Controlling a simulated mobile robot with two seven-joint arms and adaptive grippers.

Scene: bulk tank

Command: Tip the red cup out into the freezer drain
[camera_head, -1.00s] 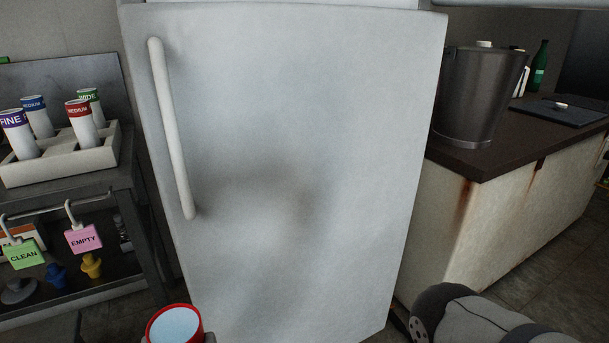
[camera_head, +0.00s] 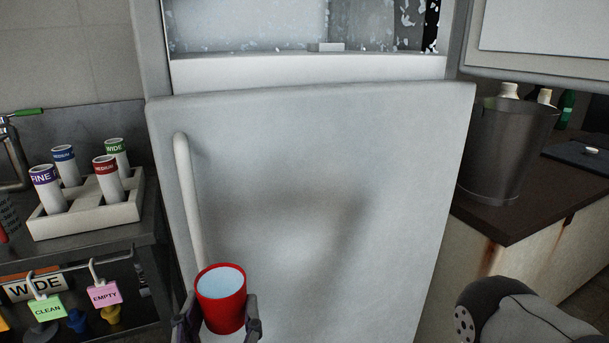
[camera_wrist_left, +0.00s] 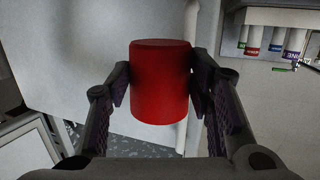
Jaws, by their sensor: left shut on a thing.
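The red cup (camera_head: 222,312) is upright at the bottom of the head view, with a pale bluish surface inside its rim. My left gripper (camera_head: 219,316) is shut on it, one finger on each side. The left wrist view shows the red cup (camera_wrist_left: 160,85) between the two fingers. The freezer compartment (camera_head: 300,68) stands open at the top of the head view, above and beyond the cup. Frost patches cover its back wall, and a small pale block (camera_head: 326,47) is on its ledge. I cannot make out a drain.
The closed lower door (camera_head: 330,190) with its long handle (camera_head: 188,195) stands behind the cup. An open white door (camera_head: 545,40) hangs at upper right. A dark bucket (camera_head: 508,150) is on the right counter. A rack of labelled tubes (camera_head: 90,215) is at left.

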